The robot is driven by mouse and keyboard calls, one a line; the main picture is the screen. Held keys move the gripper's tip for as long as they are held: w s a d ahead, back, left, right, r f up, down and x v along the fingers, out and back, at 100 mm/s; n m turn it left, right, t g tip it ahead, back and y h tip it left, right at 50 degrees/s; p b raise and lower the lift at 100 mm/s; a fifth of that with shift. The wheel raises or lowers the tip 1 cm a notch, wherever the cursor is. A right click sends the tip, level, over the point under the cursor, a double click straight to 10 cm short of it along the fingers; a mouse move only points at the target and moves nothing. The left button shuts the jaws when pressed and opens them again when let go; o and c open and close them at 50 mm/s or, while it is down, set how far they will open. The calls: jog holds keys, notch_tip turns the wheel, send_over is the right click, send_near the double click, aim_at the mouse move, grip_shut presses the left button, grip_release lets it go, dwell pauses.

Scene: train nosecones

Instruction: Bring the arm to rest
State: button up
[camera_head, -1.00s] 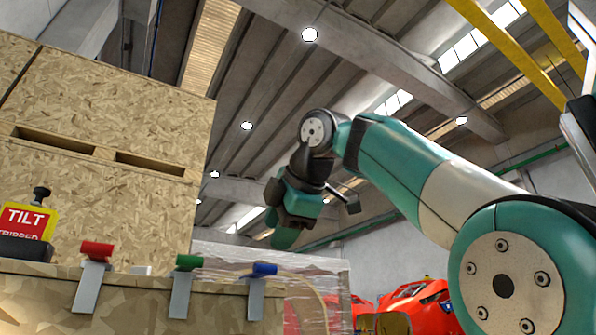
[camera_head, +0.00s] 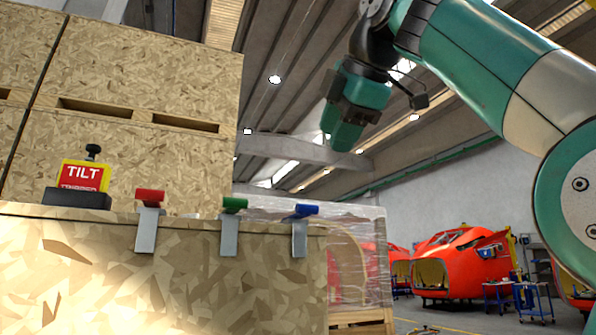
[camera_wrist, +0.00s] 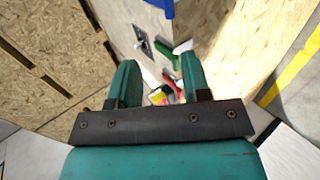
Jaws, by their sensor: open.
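My arm reaches in from the right in the head view, bent at the wrist, with my gripper (camera_head: 340,140) hanging in the air above and to the right of the wooden crate's top edge. In the wrist view my gripper (camera_wrist: 158,75) shows two teal fingers set apart with nothing held between them. The crate top and its coloured clips lie well beyond the fingers there. My gripper touches nothing in either view.
Taller crates (camera_head: 140,80) rise behind. A plastic-wrapped load (camera_head: 370,230) and red nosecones (camera_head: 462,265) stand farther back right.

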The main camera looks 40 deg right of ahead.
jog(key=w+a+f+m+g+y, duration=0.1)
jog(key=w+a+f+y, duration=0.2)
jog(key=f, duration=0.6)
jog(key=w+a+f+m+g+y, duration=0.15)
jog(key=w+a+f, duration=0.25)
jog(key=f, duration=0.4)
jog(key=w+a+f+g+y, duration=0.1)
jog(key=w+a+f+g, duration=0.2)
jog(key=f, duration=0.6)
jog(key=s+a+f+m+g+y, duration=0.1)
jog(key=s+a+f, duration=0.2)
jog(key=f, duration=0.5)
jog(key=s+a+f+m+g, duration=0.2)
jog(key=s+a+f, duration=0.2)
jog(key=s+f, duration=0.2)
jog(key=s+a+f+m+g+y, duration=0.1)
jog(key=s+f, duration=0.4)
jog(key=f, duration=0.5)
jog(key=a+g, duration=0.1)
jog(key=a, duration=0.1)
jog(key=shift+a+f+y, duration=0.2)
jog(key=shift+a+y, duration=0.15)
jog(key=shift+a, duration=0.05)
